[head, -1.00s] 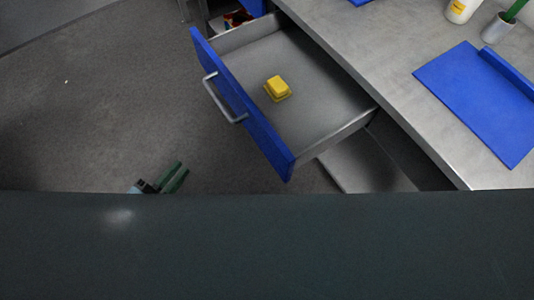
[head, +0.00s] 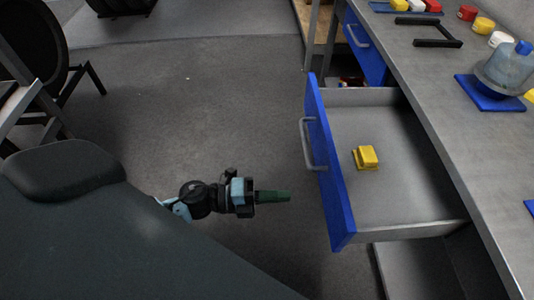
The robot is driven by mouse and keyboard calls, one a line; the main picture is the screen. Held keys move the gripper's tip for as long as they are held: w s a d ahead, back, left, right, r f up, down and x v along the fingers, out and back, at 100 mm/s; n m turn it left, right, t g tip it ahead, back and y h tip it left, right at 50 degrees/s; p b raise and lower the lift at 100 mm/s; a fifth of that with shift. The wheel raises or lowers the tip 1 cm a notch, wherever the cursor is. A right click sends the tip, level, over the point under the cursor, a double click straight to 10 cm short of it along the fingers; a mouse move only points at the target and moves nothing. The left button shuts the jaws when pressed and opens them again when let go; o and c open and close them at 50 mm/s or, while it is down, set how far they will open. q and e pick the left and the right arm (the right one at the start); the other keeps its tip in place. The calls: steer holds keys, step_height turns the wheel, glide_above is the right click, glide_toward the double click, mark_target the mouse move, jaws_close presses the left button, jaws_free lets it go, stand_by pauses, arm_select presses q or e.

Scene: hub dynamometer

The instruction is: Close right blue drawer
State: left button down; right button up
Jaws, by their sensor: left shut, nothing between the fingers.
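The right blue drawer (head: 338,185) is pulled out from under the grey worktop, with its blue front and silver handle (head: 306,145) facing left. A yellow block (head: 366,157) lies on the drawer floor. My left gripper (head: 284,197) is shut and empty, with green fingers pointing right at the drawer front. A gap of floor shows between the fingertips and the drawer front in the head view. My right gripper is not in view.
The worktop (head: 443,92) carries a black frame (head: 437,43), coloured containers and a bluish vessel (head: 508,70) on a blue mat. Another blue drawer front (head: 364,47) is farther back. Grey floor (head: 220,110) is clear left of the drawer.

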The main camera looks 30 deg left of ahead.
mark_target(329, 194)
arm_select(q)
steer(key=x, duration=0.8)
steer(key=shift+w+d+p, duration=0.25)
steer(key=shift+d+p, duration=0.05)
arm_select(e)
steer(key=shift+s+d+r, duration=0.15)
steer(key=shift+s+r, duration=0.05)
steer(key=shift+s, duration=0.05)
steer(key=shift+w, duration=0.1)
